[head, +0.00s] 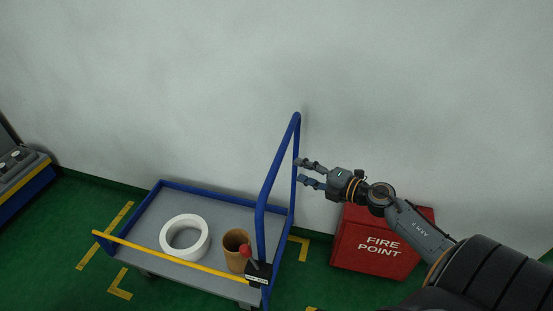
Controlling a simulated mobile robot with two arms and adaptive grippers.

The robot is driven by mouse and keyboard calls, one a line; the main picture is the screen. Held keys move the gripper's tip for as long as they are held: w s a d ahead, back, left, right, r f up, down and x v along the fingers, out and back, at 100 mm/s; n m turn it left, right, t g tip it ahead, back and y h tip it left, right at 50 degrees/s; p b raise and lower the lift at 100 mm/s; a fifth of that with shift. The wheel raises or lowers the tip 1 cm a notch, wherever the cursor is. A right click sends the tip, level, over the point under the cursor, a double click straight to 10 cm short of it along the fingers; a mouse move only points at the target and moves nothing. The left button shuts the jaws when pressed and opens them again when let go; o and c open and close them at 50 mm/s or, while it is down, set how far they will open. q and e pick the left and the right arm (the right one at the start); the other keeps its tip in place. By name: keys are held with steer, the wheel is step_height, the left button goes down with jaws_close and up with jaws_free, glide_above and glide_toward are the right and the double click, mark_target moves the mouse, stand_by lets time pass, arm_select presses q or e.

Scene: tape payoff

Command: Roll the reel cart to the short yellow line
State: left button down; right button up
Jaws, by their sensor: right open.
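The reel cart (150,219) is a low grey platform with blue rails, a yellow front bar and a tall blue push handle (267,188) at its right end. A white tape reel (163,237) and a brown cup-like core (231,254) are on its deck. My right gripper (300,172) is open, with its fingertips pointing left at the handle's far upright; whether they touch it I cannot tell. A short yellow line (127,214) is on the green floor left of the cart. My left gripper is not in view.
A red fire point box (381,258) stands by the wall right of the cart, below my right arm. A blue and grey machine (27,182) is at the far left. Yellow corner marks (120,291) lie around the cart.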

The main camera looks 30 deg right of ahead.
mark_target(278, 162)
steer(key=x, duration=0.5)
steer(key=p+x, duration=0.1)
steer(key=x, duration=0.4)
steer(key=shift+d+f, duration=0.15)
steer(key=shift+d, duration=0.1)
jaws_close()
